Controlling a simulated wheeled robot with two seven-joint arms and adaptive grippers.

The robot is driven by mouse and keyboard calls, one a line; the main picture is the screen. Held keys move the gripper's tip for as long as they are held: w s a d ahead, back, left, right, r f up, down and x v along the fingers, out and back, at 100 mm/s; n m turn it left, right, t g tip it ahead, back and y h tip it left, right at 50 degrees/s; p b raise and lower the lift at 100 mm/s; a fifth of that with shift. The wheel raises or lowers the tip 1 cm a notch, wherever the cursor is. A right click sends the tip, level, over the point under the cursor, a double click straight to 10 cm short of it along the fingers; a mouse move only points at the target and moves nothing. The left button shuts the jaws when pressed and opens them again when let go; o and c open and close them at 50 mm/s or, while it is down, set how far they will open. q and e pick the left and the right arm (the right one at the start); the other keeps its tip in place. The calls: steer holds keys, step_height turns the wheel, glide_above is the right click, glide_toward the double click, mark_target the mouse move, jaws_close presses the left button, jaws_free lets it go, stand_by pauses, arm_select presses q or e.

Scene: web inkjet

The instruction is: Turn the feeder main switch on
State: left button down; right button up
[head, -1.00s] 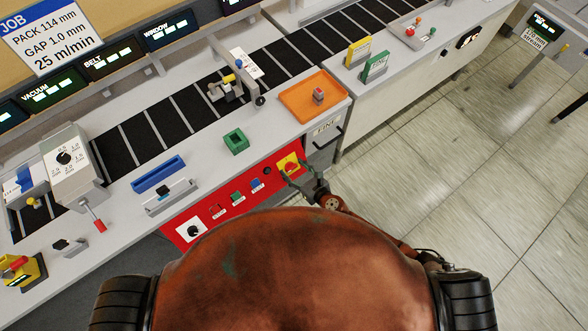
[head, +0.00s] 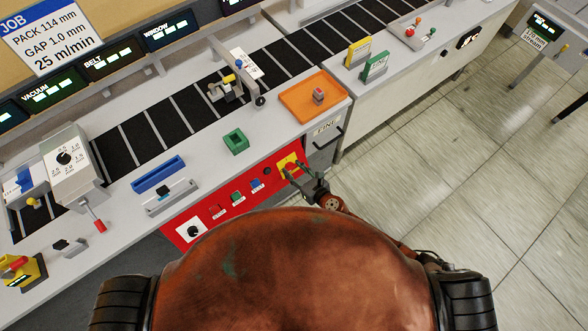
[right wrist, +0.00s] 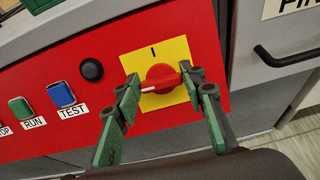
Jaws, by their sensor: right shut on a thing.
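The feeder main switch (right wrist: 161,79) is a red rotary handle on a yellow square plate (right wrist: 175,50) set in the red panel. Its bar lies roughly level in the right wrist view, with a white line towards the left; an "I" mark is at the plate's top. In the head view the switch (head: 291,168) is at the panel's right end, partly covered by my gripper. My right gripper (right wrist: 160,78) has a finger at either side of the handle and is shut on it; it also shows in the head view (head: 300,170). My left gripper is not in view.
Left of the switch are a black button (right wrist: 92,69), a blue TEST button (right wrist: 61,94) and a green RUN button (right wrist: 20,108). A black drawer handle (right wrist: 285,58) sticks out at right. Above are an orange tray (head: 338,100) and a green block (head: 236,142) on the worktop.

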steer(key=m, duration=0.4)
steer(key=shift+d+h, duration=0.1)
steer(key=shift+h, duration=0.2)
steer(key=m+p, duration=0.1)
steer(key=m, duration=0.3)
steer(key=shift+m+h, duration=0.3)
steer(key=shift+m, duration=0.1)
steer(key=m+p, duration=0.2)
steer(key=m, duration=0.2)
steer(key=shift+d+m, duration=0.15)
steer(key=shift+m, duration=0.15)
steer(key=shift+f+m+h+p, duration=0.2)
steer(key=shift+m+p, duration=0.25)
steer(key=shift+m, duration=0.7)
steer(key=shift+f+m+h+p, duration=0.15)
steer(key=shift+m+p, duration=0.3)
steer(key=shift+m, duration=0.7)
steer(key=shift+r, duration=0.1)
steer(key=o, duration=1.2)
steer(key=shift+c, duration=0.2)
